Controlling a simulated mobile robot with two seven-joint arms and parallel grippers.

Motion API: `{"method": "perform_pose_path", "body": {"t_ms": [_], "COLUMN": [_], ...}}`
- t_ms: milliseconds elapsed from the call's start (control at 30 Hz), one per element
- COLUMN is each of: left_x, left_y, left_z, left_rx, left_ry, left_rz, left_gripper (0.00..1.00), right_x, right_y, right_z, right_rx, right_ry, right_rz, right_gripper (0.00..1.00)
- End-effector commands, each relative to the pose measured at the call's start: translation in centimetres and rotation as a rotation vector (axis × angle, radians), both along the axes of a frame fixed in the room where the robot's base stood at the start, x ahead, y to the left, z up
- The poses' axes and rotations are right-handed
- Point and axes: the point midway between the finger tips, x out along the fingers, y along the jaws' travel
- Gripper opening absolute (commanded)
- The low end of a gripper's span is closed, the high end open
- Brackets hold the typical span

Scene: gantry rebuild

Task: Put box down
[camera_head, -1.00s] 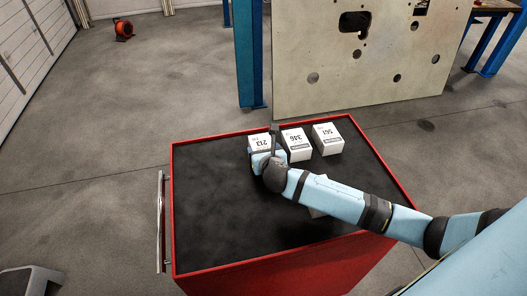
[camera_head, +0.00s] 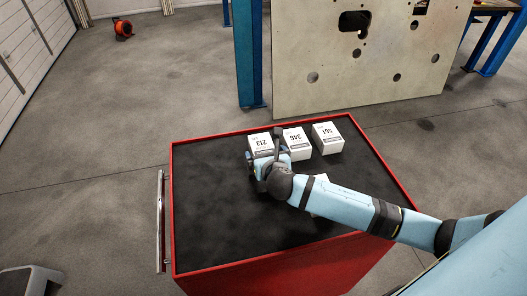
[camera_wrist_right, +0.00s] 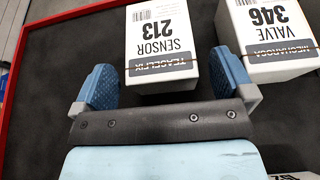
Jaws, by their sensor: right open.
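The white box marked 213 SENSOR (camera_head: 260,142) stands on the black top of the red cart (camera_head: 215,215), near its far edge. It also shows in the right wrist view (camera_wrist_right: 160,45), just beyond my fingertips. My right gripper (camera_head: 264,160) is open on the near side of this box; in the right wrist view its two blue fingers (camera_wrist_right: 165,82) are spread apart, with nothing clamped between them. The white box marked 346 VALVE (camera_head: 297,142) stands to the right of box 213, close to the right finger. My left gripper is not in view.
A third white box marked 561 (camera_head: 327,138) stands right of box 346. Another white box (camera_head: 318,205) is partly hidden under my right arm. The cart's left half is bare. A large pale panel (camera_head: 350,85) stands behind the cart beside a blue post (camera_head: 248,55).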

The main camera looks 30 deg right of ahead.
Motion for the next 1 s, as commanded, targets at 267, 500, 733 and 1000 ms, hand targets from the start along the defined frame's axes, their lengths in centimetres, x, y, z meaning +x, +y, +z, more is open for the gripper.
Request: {"method": "perform_pose_path", "body": {"t_ms": [267,500,733,1000], "left_x": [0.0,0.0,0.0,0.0], "left_y": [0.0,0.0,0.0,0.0], "left_z": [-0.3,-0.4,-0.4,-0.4], "left_rx": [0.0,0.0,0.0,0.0], "left_ry": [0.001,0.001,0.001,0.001], "left_rz": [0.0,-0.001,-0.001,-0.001], "left_gripper": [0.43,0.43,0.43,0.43], "right_x": [-5.3,-7.3,-7.5,-7.5], "right_y": [1.4,1.9,1.9,1.9], "right_z": [2.1,3.1,3.2,3.2], "right_rx": [0.0,0.0,0.0,0.0], "right_ry": [0.001,0.0,0.0,0.0], "right_rz": [0.002,0.0,0.0,0.0], "right_gripper": [1.0,1.0,1.0,1.0]}}
